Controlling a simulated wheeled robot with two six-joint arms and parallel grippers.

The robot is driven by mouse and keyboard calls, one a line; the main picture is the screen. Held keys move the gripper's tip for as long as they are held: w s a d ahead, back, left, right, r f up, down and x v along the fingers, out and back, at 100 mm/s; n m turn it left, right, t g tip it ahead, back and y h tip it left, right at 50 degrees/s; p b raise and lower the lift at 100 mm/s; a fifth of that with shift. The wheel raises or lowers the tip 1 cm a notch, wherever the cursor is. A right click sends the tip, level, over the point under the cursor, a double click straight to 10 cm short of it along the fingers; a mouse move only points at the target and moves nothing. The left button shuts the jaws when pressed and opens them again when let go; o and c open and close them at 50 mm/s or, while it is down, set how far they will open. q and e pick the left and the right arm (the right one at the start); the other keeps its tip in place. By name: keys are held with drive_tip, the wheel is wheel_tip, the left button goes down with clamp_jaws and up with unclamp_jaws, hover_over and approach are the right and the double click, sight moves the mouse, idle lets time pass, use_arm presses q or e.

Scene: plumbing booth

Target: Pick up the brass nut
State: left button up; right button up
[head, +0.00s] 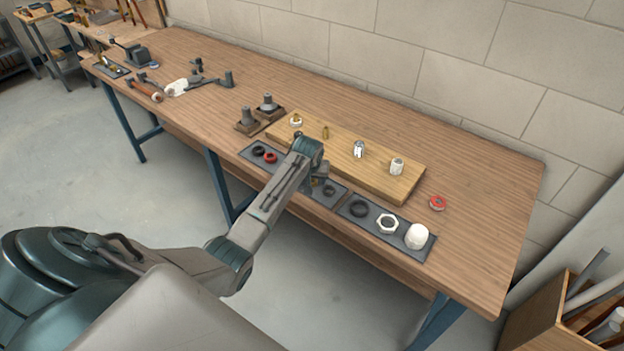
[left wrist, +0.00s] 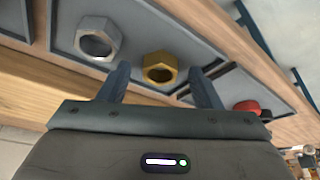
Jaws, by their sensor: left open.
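The brass nut (left wrist: 160,67) is a gold-coloured hexagonal ring in a dark shallow tray in the left wrist view. My left gripper (left wrist: 158,74) is open, with one finger on either side of the nut in that picture. I cannot tell whether the fingers touch it. A silver-grey nut (left wrist: 97,37) lies in the same tray, to the left. In the head view my left gripper (head: 319,175) is over the middle tray and partly hides the nuts there. My right gripper is not in view.
A wooden board (head: 380,178) with several fittings lies behind the trays. The right tray (head: 408,242) holds a black ring, a white nut and a white cap. The left tray holds a black and a red ring (head: 270,157). A red tape roll (head: 438,203) lies at right.

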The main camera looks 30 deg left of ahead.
use_arm(q)
drive_tip(key=shift+c, duration=0.5)
drive_tip(key=c, duration=1)
drive_tip(key=shift+r, duration=0.1)
